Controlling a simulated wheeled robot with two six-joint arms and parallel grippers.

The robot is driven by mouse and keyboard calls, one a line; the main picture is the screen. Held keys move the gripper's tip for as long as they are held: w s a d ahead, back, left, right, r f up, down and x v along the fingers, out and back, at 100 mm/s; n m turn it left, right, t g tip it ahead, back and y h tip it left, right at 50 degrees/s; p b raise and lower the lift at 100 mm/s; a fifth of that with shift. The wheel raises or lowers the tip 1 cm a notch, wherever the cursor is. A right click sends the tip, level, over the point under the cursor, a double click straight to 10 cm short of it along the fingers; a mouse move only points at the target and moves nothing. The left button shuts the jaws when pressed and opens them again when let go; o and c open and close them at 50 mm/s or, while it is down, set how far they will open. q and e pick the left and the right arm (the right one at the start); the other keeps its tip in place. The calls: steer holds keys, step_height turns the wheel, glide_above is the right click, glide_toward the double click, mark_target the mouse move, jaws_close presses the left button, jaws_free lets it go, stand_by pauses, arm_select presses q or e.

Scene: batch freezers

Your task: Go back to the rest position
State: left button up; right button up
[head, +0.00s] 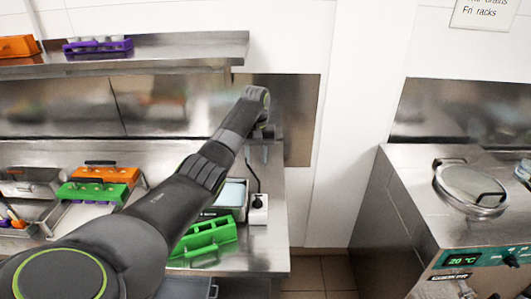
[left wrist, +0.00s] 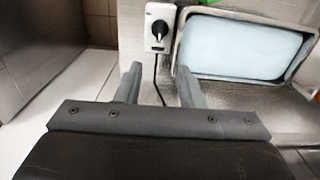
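My left arm reaches across the head view from the bottom left. My left gripper (head: 259,153) points down above the right end of the steel counter. In the left wrist view its two fingers (left wrist: 157,85) stand apart with nothing between them. A black cable passes behind the gap. My right gripper is in neither view.
Below the left gripper are a white socket box (head: 258,209) and a steel container with a pale blue top (head: 232,194). Green (head: 205,238) and orange (head: 105,174) racks stand on the counter (head: 262,262). A shelf (head: 190,52) hangs above; a batch freezer (head: 415,195) stands right, beyond a floor gap.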

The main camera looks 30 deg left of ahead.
arm_select(q)
steer(key=s+d+f+m, duration=0.1)
steer(key=s+d+f, duration=0.1)
steer(key=s+f, duration=0.4)
steer(key=s+d+f+m+t+y, duration=0.1)
steer(key=s+d+f+m, duration=0.1)
steer(key=s+f, duration=0.5)
steer(key=s+d+f+m, duration=0.1)
steer(key=s+d+f, duration=0.2)
steer(key=s+f, duration=0.3)
steer(key=shift+s+f+m, duration=0.4)
steer(key=shift+f, duration=0.3)
steer(key=s+d+r+m+t, duration=0.1)
steer(key=s+d+r, duration=0.15)
steer(key=s, duration=0.95)
steer(key=s+d+r+t, duration=0.2)
steer(key=s+r, duration=0.1)
steer(key=s, duration=0.9)
step_height(320, 180, down, 34)
steer(key=a+g+b, duration=0.2)
steer(key=b, duration=0.6)
steer(key=s+d+f+b, duration=0.1)
steer(key=s+f+b, duration=0.2)
steer(key=s+f, duration=0.4)
steer(key=s+f+b, duration=0.3)
steer(key=s+f, duration=0.4)
steer(key=f, duration=0.7)
steer(key=shift+s+d+f+g+b, duration=0.15)
steer(key=shift+s+d+g+b, duration=0.15)
steer(key=shift+s+d+g, duration=0.1)
